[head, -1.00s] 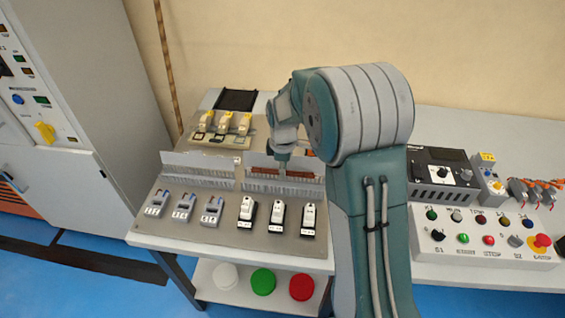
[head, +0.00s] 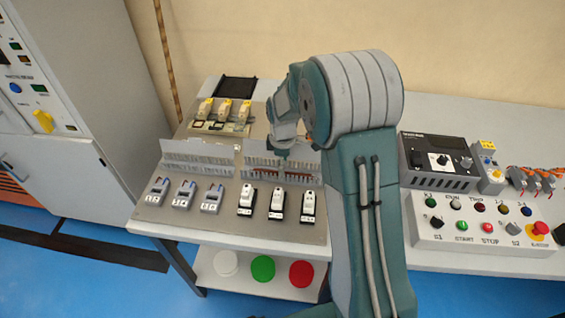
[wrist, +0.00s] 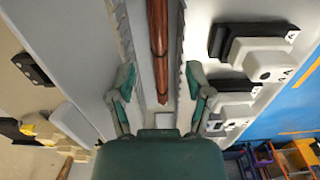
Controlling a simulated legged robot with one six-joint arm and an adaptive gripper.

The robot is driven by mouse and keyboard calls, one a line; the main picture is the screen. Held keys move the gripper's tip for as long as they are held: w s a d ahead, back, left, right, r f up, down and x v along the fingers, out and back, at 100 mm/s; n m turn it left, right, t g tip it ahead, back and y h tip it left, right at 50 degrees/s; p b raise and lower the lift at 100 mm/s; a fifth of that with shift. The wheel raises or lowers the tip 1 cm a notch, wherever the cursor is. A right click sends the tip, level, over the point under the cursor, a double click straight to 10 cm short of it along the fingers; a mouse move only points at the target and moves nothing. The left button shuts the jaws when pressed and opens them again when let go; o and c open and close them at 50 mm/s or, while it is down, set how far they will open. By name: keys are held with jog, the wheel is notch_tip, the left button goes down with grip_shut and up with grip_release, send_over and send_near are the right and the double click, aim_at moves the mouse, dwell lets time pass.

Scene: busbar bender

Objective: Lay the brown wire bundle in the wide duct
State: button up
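The brown wire bundle (wrist: 158,45) lies lengthwise between the two slotted walls of a grey duct (wrist: 144,45) in the wrist view, roughly parallel to them. Its near end lies between my gripper's fingers. In the head view, the bundle (head: 298,178) shows only as brown patches through the slots of the right-hand duct (head: 262,172). My gripper (wrist: 160,78) is open, with one finger on each side of the bundle and apart from it. In the head view, my gripper (head: 283,155) is over that duct, partly hidden by my arm.
Another slotted duct (head: 198,162) stands to the left. Blue-grey devices (head: 185,193) and white breakers (head: 276,203) stand in front; yellow-topped parts (head: 225,108) stand behind. A control box (head: 485,225) is at the right. Coloured caps (head: 263,268) sit on the lower shelf.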

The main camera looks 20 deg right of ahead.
notch_tip(320, 180, up, 12)
dwell(0.6)
dwell(0.5)
jog(key=s+r+m+t, duration=0.3)
jog(key=s+r+m, duration=0.4)
jog(key=s+r, duration=0.45)
jog(key=s+m+t, duration=0.2)
jog(key=s+m, duration=0.4)
jog(key=s, duration=0.9)
jog(key=shift+s+f+m+t, duration=0.3)
jog(key=shift+s+f, duration=0.05)
jog(key=shift+f, duration=0.05)
